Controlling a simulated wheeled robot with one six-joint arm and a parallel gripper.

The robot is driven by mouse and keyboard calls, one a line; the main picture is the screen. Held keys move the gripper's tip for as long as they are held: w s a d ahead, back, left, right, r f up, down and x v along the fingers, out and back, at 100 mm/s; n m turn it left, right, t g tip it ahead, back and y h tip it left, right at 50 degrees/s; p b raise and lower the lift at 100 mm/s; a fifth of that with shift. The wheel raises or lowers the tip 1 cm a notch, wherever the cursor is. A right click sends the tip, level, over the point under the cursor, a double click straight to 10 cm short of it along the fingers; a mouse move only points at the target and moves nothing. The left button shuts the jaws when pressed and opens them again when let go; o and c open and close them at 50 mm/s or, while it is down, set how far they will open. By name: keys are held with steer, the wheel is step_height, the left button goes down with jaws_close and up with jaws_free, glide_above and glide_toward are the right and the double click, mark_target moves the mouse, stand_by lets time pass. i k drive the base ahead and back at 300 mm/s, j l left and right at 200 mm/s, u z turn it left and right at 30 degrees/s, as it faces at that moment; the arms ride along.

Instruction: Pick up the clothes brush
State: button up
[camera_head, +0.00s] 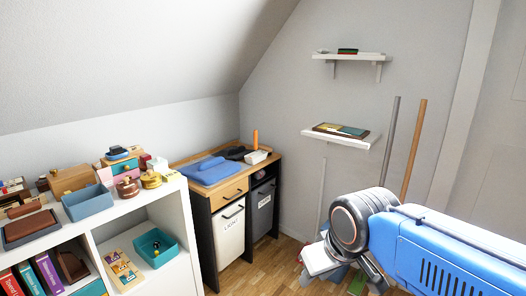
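I cannot identify the clothes brush for certain. A small dark item with a greenish part (347,51) lies on the upper wall shelf and could be a brush. A small blue and dark item (117,152) on top of the white shelf unit is also too small to tell. My gripper (322,262) is at the lower right, at the end of my blue arm, low in front of the wall. Its fingers are partly hidden by my own wrist, and I see nothing clearly held in it. Both small items are well away from it.
The upper wall shelf (325,57) and lower wall shelf (367,143) hang at the back. A wood-topped cabinet (178,169) with laundry bins stands in the corner. The crowded white shelf unit (189,214) is at left. Two poles (414,150) lean at right. Some wooden floor (262,270) is clear.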

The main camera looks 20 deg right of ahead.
mark_target(265, 147)
steer(key=i+l+z, duration=0.1)
steer(key=i+z, duration=0.15)
steer(key=i, duration=0.85)
steer(key=i+j+z, duration=0.1)
steer(key=i+z, duration=0.15)
steer(key=i, duration=0.9)
